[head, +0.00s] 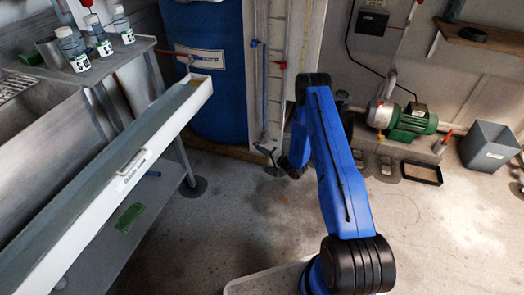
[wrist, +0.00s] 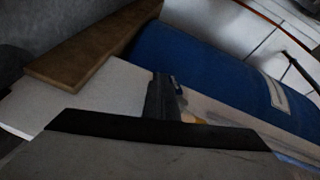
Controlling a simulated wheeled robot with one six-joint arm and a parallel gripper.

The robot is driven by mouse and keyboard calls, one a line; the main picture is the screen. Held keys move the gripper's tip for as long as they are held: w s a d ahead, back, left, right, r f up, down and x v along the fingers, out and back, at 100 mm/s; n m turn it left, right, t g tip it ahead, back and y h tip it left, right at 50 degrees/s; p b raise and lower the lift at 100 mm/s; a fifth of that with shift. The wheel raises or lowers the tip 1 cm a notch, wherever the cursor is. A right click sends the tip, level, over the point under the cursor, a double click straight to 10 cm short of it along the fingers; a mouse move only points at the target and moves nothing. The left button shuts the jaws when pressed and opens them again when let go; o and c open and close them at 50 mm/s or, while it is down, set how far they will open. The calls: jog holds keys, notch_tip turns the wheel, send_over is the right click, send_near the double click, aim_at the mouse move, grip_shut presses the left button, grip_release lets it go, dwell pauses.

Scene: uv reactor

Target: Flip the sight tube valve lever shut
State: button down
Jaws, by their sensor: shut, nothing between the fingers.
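The sight tube (head: 264,95) is a thin blue vertical line on a pale upright board (head: 277,40) beside the blue drum (head: 215,60). A small blue piece (head: 254,43) and a small red piece (head: 282,65) sit on the board; I cannot tell whether either is the valve lever. My gripper (head: 285,166) is low, near the foot of the board, dark and partly hidden by my arm. In the wrist view its shut fingers (wrist: 161,96) lie over the pale board, with a small brass-coloured part (wrist: 192,115) just beside them. Contact is unclear.
A long white trough (head: 125,170) slopes along the left, by a bench with several bottles (head: 97,35). A green motor pump (head: 405,119) stands by the back wall, with a grey bin (head: 488,147) at right. Floor right of my arm is mostly clear.

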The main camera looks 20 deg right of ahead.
jog(key=shift+w+a+r, duration=0.1)
jog(key=shift+w+a, duration=0.2)
jog(key=shift+a, duration=0.1)
dwell(0.4)
dwell(0.9)
